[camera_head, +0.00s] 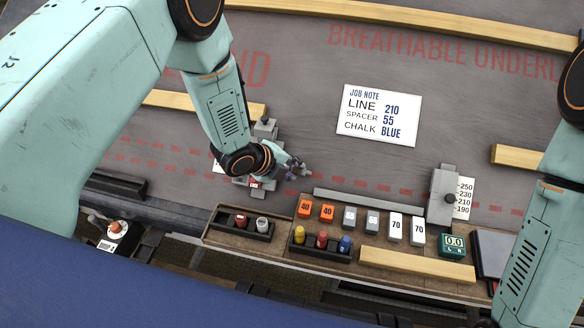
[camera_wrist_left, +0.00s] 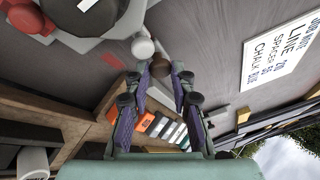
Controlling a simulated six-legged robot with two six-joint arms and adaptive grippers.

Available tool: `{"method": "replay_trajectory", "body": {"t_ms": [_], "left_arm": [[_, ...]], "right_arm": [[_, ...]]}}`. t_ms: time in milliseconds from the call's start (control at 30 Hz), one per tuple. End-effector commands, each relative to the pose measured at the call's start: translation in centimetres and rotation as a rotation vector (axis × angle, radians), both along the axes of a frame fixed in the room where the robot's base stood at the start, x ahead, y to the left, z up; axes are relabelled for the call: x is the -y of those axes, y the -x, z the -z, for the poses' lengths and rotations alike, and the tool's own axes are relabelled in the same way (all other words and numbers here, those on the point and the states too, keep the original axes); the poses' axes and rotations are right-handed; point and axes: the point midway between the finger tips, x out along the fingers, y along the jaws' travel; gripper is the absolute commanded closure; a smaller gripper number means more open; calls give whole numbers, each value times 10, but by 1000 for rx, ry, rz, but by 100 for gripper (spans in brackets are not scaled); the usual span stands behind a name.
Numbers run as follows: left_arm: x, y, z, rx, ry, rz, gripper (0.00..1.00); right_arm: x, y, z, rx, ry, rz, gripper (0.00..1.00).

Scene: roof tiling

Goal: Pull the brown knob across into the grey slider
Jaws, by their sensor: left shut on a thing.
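My left gripper (camera_head: 298,170) is shut just right of a grey fixture (camera_head: 264,129) on the roof underlay. In the left wrist view a small brown knob (camera_wrist_left: 178,67) shows at the fingertips (camera_wrist_left: 164,78), and the gripper is shut on it. In the head view the fingers mostly hide the knob.
A brown bench (camera_head: 215,233) in front carries numbered blocks (camera_head: 326,212), a tray of coloured pots (camera_head: 321,240) and a green display (camera_head: 452,246). A long grey bar (camera_head: 368,205) lies between gripper and slider. A job note (camera_head: 379,115) lies behind. The underlay between is mostly clear.

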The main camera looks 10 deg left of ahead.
Motion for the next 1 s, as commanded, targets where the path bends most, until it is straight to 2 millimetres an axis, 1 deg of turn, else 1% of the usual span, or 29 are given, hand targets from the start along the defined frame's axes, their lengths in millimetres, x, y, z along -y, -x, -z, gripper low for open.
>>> {"method": "replay_trajectory", "body": {"t_ms": [33,200,1000], "left_arm": [[0,0,0,0,0,0,87],[0,0,0,1,1,0,100],[2,-4,0,2,1,-1,100]], "right_arm": [[0,0,0,0,0,0,54],[0,0,0,0,0,0,54],[0,0,0,0,0,0,54]]}}
